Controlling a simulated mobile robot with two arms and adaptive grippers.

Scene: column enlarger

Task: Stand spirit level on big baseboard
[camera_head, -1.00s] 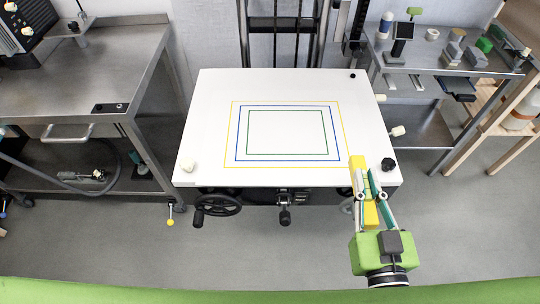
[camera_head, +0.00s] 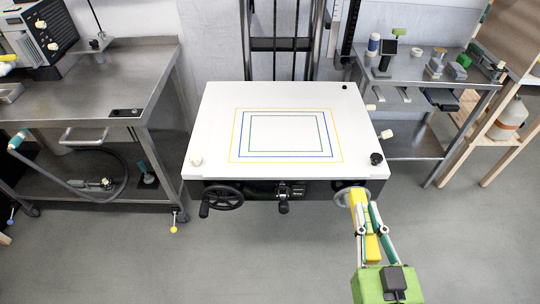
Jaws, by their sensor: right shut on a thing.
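The big white baseboard (camera_head: 212,118) lies flat in the middle of the head view, with nested yellow, blue and green rectangles drawn on it. My right gripper (camera_head: 367,208) is shut on a yellow bar, the spirit level (camera_head: 357,196). The level points away from me between the fingers and partly hides behind them. In the picture it lies just below the board's front right corner, in front of a handwheel. I cannot tell its height against the board. My left gripper is not in view.
A handwheel (camera_head: 223,198) is below the front edge. Metal benches stand left (camera_head: 140,75) and right (camera_head: 440,146). The board's middle is clear.

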